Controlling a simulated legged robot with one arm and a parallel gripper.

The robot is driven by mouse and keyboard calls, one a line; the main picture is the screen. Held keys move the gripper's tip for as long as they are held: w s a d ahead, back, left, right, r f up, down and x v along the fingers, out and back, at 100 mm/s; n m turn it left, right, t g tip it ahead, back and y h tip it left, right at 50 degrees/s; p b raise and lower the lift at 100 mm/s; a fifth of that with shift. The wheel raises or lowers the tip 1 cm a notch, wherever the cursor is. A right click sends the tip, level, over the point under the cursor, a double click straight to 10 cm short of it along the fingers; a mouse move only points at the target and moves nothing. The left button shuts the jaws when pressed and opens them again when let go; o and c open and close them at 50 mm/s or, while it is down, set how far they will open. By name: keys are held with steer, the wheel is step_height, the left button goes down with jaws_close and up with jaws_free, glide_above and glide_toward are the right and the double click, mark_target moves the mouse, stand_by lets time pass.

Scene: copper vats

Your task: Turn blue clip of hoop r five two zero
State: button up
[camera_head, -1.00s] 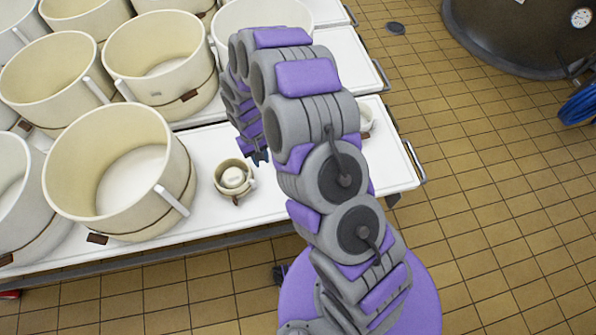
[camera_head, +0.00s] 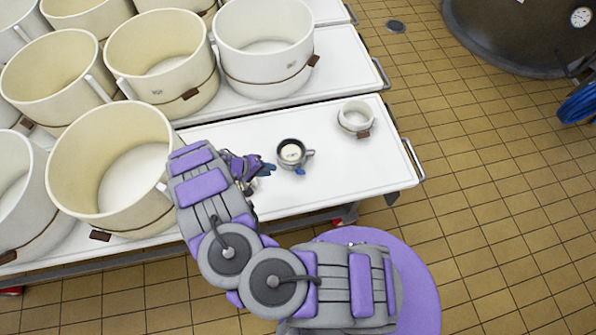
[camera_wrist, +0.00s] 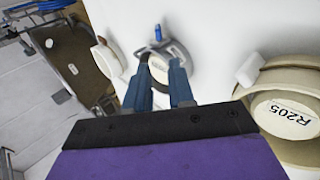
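A small dark grey hoop (camera_head: 281,160) with a pale labelled disc inside and a blue clip (camera_head: 299,171) on its front stands on the white table. In the wrist view the grey hoop (camera_wrist: 188,58) is just beyond my fingertips, its blue clip (camera_wrist: 158,33) at its far side. Its label is too blurred to read. My gripper (camera_wrist: 160,63) is open and empty, with a gap between its two blue fingers. In the head view my gripper (camera_head: 270,168) is just left of the hoop, apart from the clip. A cream hoop (camera_wrist: 268,88) labelled R205 is at the wrist view's right.
A small white hoop (camera_head: 344,122) with a brown clip stands to the right on the white table (camera_head: 390,165). Large cream pots (camera_head: 85,200) crowd the left, and a white pot (camera_head: 262,88) stands behind. The tiled floor at right is open.

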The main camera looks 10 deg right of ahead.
mark_target(298, 172)
steer(key=b+x, duration=0.6)
steer(key=x, duration=1.1)
steer(key=shift+w+d, duration=0.2)
steer(key=shift+w, duration=0.05)
